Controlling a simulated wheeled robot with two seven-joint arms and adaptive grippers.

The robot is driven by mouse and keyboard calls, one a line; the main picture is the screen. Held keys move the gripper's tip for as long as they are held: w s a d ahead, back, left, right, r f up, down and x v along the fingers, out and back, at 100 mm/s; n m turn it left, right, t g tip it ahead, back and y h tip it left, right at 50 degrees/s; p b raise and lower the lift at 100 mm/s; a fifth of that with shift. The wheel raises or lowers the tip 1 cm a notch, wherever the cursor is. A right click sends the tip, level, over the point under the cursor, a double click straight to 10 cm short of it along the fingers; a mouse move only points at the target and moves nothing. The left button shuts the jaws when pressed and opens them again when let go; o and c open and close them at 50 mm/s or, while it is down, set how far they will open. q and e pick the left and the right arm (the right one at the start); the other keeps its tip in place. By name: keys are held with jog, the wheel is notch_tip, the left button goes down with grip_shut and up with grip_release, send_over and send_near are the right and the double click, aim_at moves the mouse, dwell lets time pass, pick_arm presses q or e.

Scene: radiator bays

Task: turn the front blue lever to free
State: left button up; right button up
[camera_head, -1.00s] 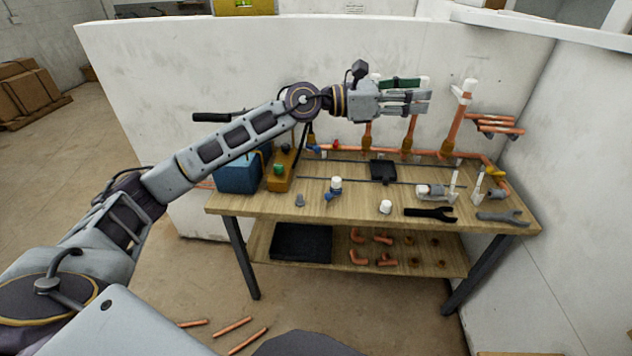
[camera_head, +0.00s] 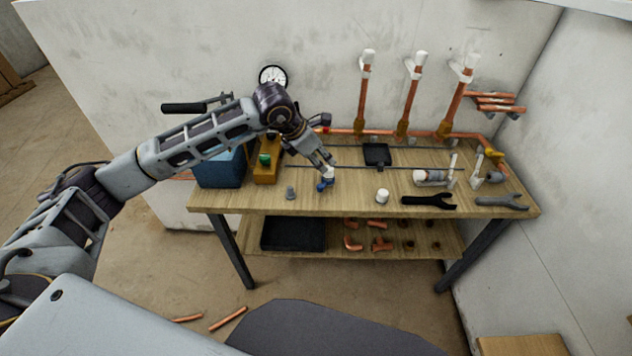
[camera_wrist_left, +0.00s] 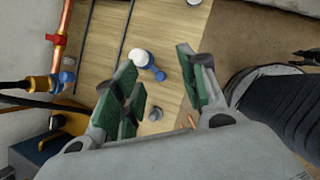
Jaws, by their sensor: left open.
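The front blue lever (camera_head: 325,185) sits on a small valve with a white cap, standing on the front part of the bench. In the left wrist view the blue lever (camera_wrist_left: 160,76) sticks out beside the white cap (camera_wrist_left: 142,57). My left gripper (camera_head: 328,163) is over this valve and points down at it, partly hiding it. In the wrist view the green-padded fingers (camera_wrist_left: 157,62) are apart, with the lever showing between them. I cannot tell how far above the lever they are. My right gripper is not in view.
A grey fitting (camera_head: 291,193) and a white cap (camera_head: 382,196) stand near the valve. A yellow block (camera_head: 267,172) and a blue box (camera_head: 220,170) are at the left. Copper pipes (camera_head: 409,100) rise at the back. Another blue lever (camera_wrist_left: 67,77) shows beside a pipe.

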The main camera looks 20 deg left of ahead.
aim_at(320, 185)
pick_arm(q)
jog(key=a+n, duration=0.1)
jog(key=s+a+f+n+y, duration=0.1)
jog(key=a+n+g+y, duration=0.1)
jog(key=shift+s+a+f+n, duration=0.1)
jog(key=shift+s+f+n, duration=0.1)
jog(key=shift+s+n, duration=0.2)
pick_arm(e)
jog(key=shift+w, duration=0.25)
pick_arm(q)
jog(key=shift+f, duration=0.1)
jog(key=p+x, duration=0.1)
jog(key=x, duration=1.1)
jog(key=shift+w, duration=0.1)
jog(key=shift+w+f, duration=0.2)
jog(key=shift+f, duration=0.3)
jog(key=shift+d+f, duration=0.25)
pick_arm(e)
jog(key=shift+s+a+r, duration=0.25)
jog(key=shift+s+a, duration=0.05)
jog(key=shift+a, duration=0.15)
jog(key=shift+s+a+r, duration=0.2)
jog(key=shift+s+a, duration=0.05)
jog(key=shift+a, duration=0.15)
pick_arm(q)
jog(key=shift+c, duration=0.2)
